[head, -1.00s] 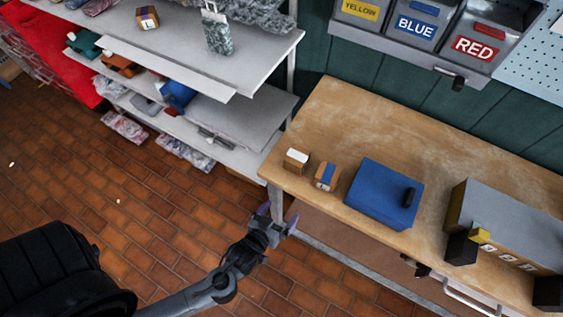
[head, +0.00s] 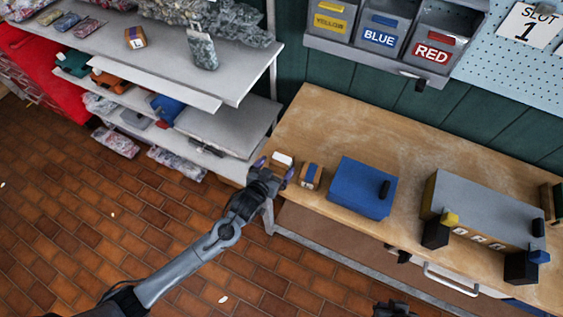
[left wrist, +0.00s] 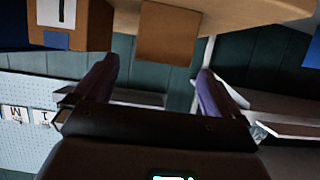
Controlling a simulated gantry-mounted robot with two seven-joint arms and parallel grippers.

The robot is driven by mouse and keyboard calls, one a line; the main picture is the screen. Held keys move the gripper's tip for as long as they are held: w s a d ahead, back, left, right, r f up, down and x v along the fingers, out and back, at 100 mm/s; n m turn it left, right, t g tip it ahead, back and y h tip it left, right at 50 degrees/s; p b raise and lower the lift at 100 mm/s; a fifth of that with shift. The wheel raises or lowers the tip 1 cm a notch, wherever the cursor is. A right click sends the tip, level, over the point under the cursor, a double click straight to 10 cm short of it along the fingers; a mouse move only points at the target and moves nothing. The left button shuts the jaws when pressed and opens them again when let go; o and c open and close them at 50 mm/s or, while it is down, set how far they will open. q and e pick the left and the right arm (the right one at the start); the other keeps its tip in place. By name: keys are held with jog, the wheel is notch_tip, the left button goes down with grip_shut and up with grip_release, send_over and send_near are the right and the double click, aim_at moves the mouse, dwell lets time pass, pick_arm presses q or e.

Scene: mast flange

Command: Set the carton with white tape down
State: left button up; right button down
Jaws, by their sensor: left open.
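The carton with white tape (head: 283,158) stands on the wooden bench at its near left corner, its white top showing in the head view. My left gripper (head: 275,168) is open, with its purple fingertips on either side of that carton's near part. In the left wrist view the open fingers (left wrist: 154,85) point at a plain brown carton face (left wrist: 168,35) that lies between and beyond them. Contact is not visible. A dark part at the bottom edge (head: 393,308) looks like my right gripper, mostly cut off; its fingers cannot be made out.
A carton with blue tape (head: 311,176) stands close to the right, then a blue box (head: 362,188) and a grey case (head: 485,205). Grey shelves (head: 205,150) stand to the left of the bench (head: 330,120). The bench is clear behind the cartons.

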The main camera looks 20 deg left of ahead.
aim_at(280, 161)
pick_arm(q)
jog(key=shift+x, duration=3)
jog(key=shift+a+f, duration=0.1)
jog(key=c, duration=1.4)
jog(key=shift+o, duration=0.2)
